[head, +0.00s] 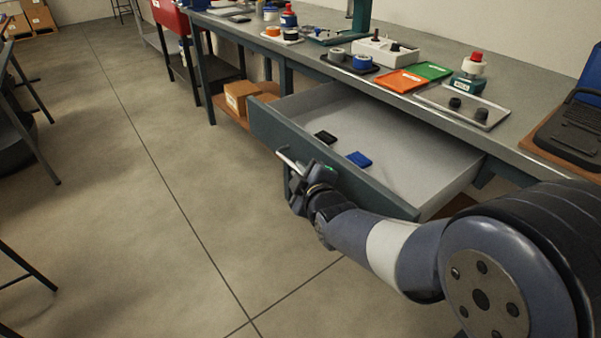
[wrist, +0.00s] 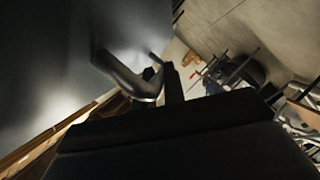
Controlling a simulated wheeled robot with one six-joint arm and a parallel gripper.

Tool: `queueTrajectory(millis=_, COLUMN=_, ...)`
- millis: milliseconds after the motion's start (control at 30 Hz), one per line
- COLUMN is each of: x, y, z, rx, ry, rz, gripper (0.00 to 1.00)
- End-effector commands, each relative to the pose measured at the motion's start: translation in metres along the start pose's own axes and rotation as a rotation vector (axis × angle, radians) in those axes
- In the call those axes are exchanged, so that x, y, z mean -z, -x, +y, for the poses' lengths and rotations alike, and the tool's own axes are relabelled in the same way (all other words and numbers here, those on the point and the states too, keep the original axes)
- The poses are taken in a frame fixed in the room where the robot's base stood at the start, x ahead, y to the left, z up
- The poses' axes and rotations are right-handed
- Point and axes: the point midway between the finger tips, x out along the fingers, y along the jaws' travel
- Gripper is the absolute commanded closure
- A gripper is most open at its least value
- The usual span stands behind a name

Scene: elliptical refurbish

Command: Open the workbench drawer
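The workbench drawer (head: 385,181) is pulled far out from under the bench top, and its pale inside shows. A black block (head: 325,137) and a blue block (head: 359,159) lie on its floor. The silver bar handle (head: 288,160) is on the drawer's front face. My gripper (head: 296,177) is at the handle and appears closed around its near part. In the wrist view, the curved handle (wrist: 128,80) runs in beside a dark finger of my gripper (wrist: 163,85). The palm hides part of the grip.
Cardboard boxes (head: 240,96) sit on the low shelf left of the drawer. The floor (head: 150,200) before the drawer is clear; stool legs stand at far left.

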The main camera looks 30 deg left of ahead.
Motion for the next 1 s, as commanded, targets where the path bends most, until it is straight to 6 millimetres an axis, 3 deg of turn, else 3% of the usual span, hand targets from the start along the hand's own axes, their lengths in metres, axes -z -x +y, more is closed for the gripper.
queueTrajectory(millis=300, x=0.000, y=0.000, z=0.000, rx=0.000, ry=0.000, rz=-0.001, gripper=0.68)
queueTrajectory(millis=600, x=0.000, y=0.004, z=0.000, rx=0.000, ry=0.000, rz=0.000, gripper=0.68)
queueTrajectory(millis=767, x=0.001, y=0.025, z=0.002, rx=-0.001, ry=0.000, rz=0.000, gripper=0.68)
queueTrajectory(millis=1000, x=0.001, y=0.072, z=0.002, rx=-0.002, ry=0.000, rz=0.000, gripper=0.68)
